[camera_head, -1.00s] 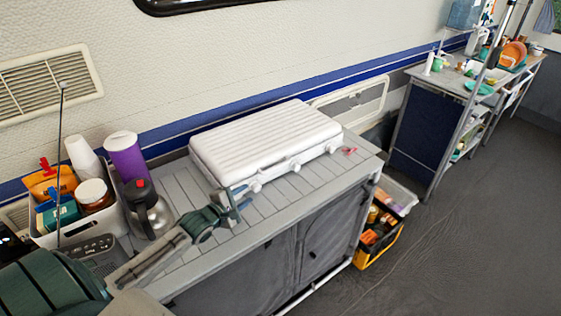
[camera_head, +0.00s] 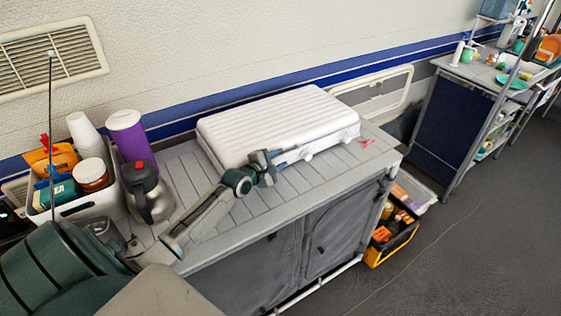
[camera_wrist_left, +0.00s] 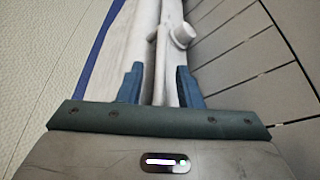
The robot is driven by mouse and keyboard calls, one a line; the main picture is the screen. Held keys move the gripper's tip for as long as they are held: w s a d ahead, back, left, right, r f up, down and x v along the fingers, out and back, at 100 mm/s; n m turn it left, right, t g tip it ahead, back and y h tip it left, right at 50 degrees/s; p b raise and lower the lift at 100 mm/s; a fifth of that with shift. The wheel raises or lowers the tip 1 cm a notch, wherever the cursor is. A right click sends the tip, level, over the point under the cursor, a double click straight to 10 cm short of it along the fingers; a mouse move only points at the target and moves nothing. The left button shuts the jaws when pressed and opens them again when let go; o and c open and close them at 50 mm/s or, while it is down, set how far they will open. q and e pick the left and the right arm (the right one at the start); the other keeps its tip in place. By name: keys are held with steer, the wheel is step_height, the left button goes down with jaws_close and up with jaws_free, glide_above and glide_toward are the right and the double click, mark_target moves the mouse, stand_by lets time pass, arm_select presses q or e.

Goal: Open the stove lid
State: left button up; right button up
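The white camping stove (camera_head: 270,122) sits on the slatted grey table, its ribbed lid closed flat. Knobs line its front side, one (camera_head: 307,156) near the middle. My left gripper (camera_head: 284,157) is at the front edge of the stove, near the lid's seam. In the left wrist view, its blue fingers (camera_wrist_left: 158,84) stand apart, with the stove's white edge (camera_wrist_left: 163,50) between them and a knob (camera_wrist_left: 183,35) just beyond the right finger. Whether the fingers touch the edge cannot be told. My right gripper is not in view.
A crate (camera_head: 392,236) stands on the floor beside the table (camera_head: 230,241).

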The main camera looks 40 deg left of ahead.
arm_select(q)
steer(key=shift+w+f, duration=0.15)
steer(key=shift+w, duration=0.45)
jaws_close()
